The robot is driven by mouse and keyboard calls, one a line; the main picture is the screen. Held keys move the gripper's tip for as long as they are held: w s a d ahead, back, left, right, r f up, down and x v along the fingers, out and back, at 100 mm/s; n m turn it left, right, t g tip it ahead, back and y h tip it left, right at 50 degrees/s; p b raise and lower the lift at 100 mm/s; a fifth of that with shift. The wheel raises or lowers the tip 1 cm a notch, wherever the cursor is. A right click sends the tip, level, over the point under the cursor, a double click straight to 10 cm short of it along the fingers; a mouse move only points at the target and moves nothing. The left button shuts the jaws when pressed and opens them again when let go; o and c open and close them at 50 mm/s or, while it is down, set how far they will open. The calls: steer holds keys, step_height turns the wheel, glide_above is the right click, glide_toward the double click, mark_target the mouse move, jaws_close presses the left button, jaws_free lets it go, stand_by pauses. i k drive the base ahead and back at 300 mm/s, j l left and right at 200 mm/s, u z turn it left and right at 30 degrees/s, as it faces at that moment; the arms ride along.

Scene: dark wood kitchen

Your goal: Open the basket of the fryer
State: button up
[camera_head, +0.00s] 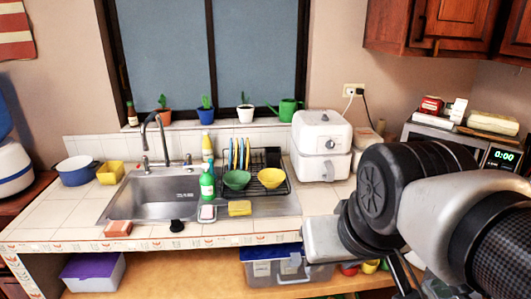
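The white air fryer (322,131) stands on the tiled counter, right of the sink and dish rack, against the wall. Its basket (313,165) is the lower front part and looks shut, flush with the body. A round dial shows on the upper front. My gripper (401,276) is low at the right, in front of and below the counter edge, apart from the fryer. My own arm covers most of it, so its fingers do not show clearly. I cannot tell whether it is open or shut.
The sink (158,196) and a dish rack (279,178) with bowls and plates are left of the fryer. A microwave (446,136) with items on top stands right. Bins (275,268) sit on the shelf below. Cabinets (440,30) hang upper right.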

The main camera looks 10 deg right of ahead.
mark_target(310, 168)
steer(key=i+l, duration=0.15)
steer(key=i, duration=0.25)
steer(key=i+l, duration=0.2)
steer(key=i, duration=0.25)
steer(key=i+l, duration=0.15)
steer(key=i, duration=0.25)
steer(key=j, duration=0.1)
steer(key=i+z, duration=0.05)
